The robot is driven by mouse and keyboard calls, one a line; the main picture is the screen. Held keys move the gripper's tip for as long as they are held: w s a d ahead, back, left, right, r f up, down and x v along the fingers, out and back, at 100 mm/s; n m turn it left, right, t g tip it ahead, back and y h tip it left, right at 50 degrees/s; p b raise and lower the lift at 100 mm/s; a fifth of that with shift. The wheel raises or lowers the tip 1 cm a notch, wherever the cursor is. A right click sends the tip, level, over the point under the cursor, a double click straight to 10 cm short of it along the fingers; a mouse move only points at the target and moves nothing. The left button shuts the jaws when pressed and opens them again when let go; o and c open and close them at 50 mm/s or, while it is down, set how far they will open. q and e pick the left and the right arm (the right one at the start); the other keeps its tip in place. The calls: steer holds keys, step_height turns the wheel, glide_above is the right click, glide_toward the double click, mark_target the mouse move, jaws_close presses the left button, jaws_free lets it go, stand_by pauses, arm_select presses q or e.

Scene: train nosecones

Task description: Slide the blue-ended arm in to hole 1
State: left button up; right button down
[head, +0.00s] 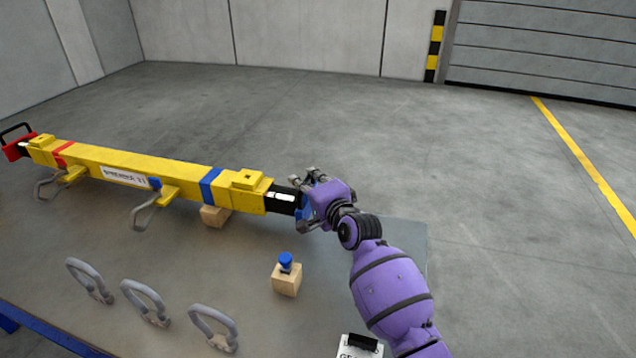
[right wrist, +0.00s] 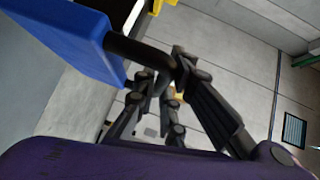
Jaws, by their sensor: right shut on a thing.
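A long yellow beam (head: 150,175) lies across the table, with a red band near its left end and a blue band (head: 210,185) near its right. The blue-ended arm (head: 282,200) is a black bar with white marks, part of it showing outside the beam's right end. Its blue end (head: 305,208) is partly hidden by my right gripper (head: 309,191). In the right wrist view, my right gripper (right wrist: 160,78) is shut on the black handle (right wrist: 143,52) beside the blue end plate (right wrist: 62,40). Hole 1 cannot be made out. My left gripper is not in view.
A blue-topped pin (head: 286,262) stands in a wooden block (head: 286,281) on the table (head: 240,265). Several grey shackles stand at the front left, such as one here (head: 145,302). Another wooden block (head: 215,216) is under the beam. Open floor lies beyond the table.

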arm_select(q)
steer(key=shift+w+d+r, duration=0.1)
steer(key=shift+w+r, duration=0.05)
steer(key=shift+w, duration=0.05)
arm_select(e)
steer(key=shift+a+r, duration=0.2)
steer(key=c, duration=2.1)
jaws_free()
steer(key=o, duration=0.3)
steer(key=shift+a+f, duration=0.15)
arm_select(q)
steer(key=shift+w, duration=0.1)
arm_select(e)
steer(key=shift+d, duration=0.25)
steer(key=v, duration=1.2)
steer(key=shift+a, duration=0.15)
